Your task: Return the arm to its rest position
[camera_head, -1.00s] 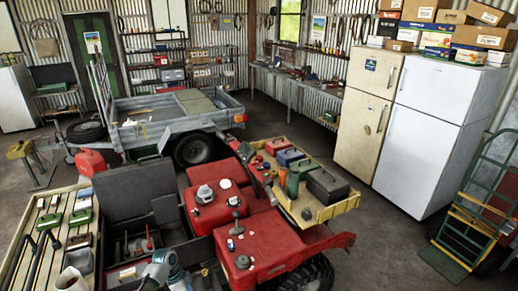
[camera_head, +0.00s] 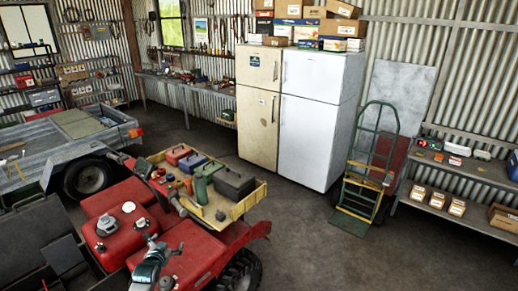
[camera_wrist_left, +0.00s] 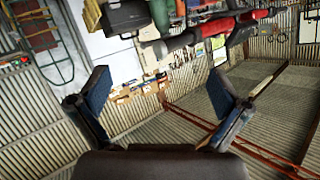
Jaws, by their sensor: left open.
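My left gripper (camera_head: 158,248) shows at the bottom of the head view, in front of the red quad bike (camera_head: 112,238). Part of my left arm shows below it. In the left wrist view the two dark blue fingers (camera_wrist_left: 160,105) stand wide apart with nothing between them. That view is tilted, with the quad's load and red parts at the top and corrugated wall beyond. My right gripper is not in view.
The quad's yellow rack (camera_head: 228,213) carries a dark toolbox (camera_head: 233,184) and a green can (camera_head: 203,188). Two fridges (camera_head: 312,125) and a green hand truck (camera_head: 372,165) stand behind. A shelf (camera_head: 470,170) is at right. The floor (camera_head: 340,255) at lower right is clear.

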